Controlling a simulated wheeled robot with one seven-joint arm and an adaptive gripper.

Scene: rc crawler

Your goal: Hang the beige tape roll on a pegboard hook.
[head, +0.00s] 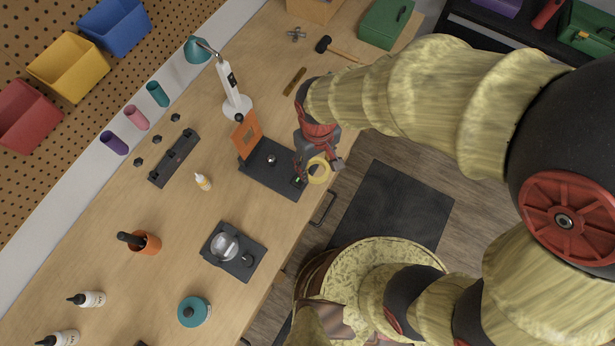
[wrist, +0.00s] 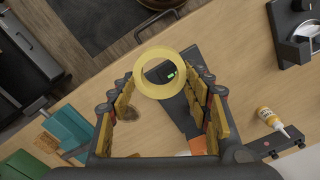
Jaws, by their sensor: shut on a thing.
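The beige tape roll (head: 318,181) is a pale yellow ring at the tip of my gripper (head: 319,165) in the head view. In the wrist view the roll (wrist: 160,94) sits between the fingertips of my gripper (wrist: 158,80), its hole facing the camera. My gripper is shut on the roll and holds it above the workbench's front edge, by a dark plate. The pegboard (head: 60,20) runs along the wall at the upper left of the head view. I cannot make out a free hook on it.
Red (head: 28,118), yellow (head: 68,68) and blue (head: 115,25) bins hang on the pegboard. A white lamp (head: 232,95) and an orange-backed dark stand (head: 268,168) rise from the workbench (head: 110,215). A glue bottle (head: 203,182) stands nearby. The bench's middle has free room.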

